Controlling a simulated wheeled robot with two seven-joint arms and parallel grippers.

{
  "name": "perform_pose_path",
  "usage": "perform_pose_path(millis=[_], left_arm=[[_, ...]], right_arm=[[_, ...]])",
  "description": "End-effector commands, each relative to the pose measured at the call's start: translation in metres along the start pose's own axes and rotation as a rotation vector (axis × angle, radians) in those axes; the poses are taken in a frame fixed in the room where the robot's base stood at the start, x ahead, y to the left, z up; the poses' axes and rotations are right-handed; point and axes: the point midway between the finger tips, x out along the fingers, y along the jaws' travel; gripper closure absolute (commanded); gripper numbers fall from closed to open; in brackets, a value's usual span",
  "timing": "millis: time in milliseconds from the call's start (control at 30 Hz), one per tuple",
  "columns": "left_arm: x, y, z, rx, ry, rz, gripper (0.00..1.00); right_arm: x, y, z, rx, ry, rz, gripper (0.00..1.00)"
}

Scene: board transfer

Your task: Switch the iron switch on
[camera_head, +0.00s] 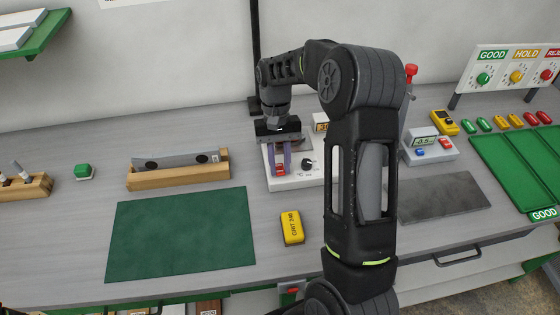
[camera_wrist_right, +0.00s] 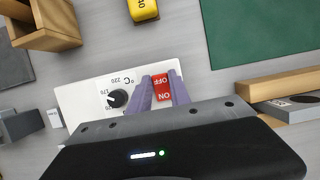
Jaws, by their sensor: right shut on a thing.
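The iron switch (camera_head: 280,169) is a small red rocker marked OFF and ON on a white control unit (camera_head: 299,182). In the right wrist view the switch (camera_wrist_right: 163,88) shows between the two purple fingers of my right gripper (camera_wrist_right: 161,82), one on each side. In the head view my right gripper (camera_head: 279,162) points down over the left part of the unit. It is shut on the switch. I cannot tell which side of the rocker is pressed in. A black dial (camera_wrist_right: 116,98) with a temperature scale sits beside the switch. My left gripper is not in view.
A green mat (camera_head: 180,235) and a yellow grit block (camera_head: 292,228) lie in front. A wooden holder (camera_head: 180,178) stands to the left. A small meter (camera_head: 428,147), a dark grey mat (camera_head: 440,197) and green trays (camera_head: 500,170) are to the right.

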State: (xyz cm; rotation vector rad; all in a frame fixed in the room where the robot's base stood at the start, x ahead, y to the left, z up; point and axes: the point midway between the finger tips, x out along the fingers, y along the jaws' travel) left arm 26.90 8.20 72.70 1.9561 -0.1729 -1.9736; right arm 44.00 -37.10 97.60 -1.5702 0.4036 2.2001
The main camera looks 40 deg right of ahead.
Motion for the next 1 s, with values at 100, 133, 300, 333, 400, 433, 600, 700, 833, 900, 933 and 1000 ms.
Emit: perform_pose_path(millis=[100, 133, 300, 333, 400, 433, 600, 700, 833, 900, 933, 1000], left_arm=[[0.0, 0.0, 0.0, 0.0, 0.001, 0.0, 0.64], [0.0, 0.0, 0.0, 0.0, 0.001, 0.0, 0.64], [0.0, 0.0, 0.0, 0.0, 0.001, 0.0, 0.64], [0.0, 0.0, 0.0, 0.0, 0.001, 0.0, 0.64], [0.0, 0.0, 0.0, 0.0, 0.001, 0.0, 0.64], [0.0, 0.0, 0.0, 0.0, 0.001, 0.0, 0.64], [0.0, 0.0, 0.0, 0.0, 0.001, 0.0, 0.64], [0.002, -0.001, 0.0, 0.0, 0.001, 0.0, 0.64], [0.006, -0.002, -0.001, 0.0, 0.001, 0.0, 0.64], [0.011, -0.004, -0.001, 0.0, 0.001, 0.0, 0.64], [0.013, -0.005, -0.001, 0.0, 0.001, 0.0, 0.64], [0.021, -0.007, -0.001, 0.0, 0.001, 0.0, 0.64]], right_arm=[[-0.001, 0.0, 0.0, 0.0, 0.003, 0.0, 1.0], [-0.001, 0.0, 0.0, 0.0, 0.003, 0.0, 0.76], [-0.001, 0.0, 0.0, 0.0, 0.003, 0.0, 0.62], [-0.001, 0.0, 0.0, 0.0, 0.003, 0.0, 0.59], [-0.001, 0.0, 0.0, 0.0, 0.003, 0.0, 0.55], [-0.001, 0.0, 0.0, 0.0, 0.003, 0.0, 0.55], [0.0, 0.0, 0.0, 0.0, 0.002, 0.0, 0.55], [0.0, 0.0, 0.0, 0.0, 0.007, 0.0, 0.55], [0.002, 0.0, 0.001, 0.0, 0.03, 0.001, 0.55], [0.003, 0.0, 0.001, 0.001, 0.055, 0.0, 0.55], [0.004, 0.0, 0.002, 0.001, 0.068, 0.0, 0.55], [0.005, 0.001, 0.002, 0.0, 0.107, 0.001, 0.55]])
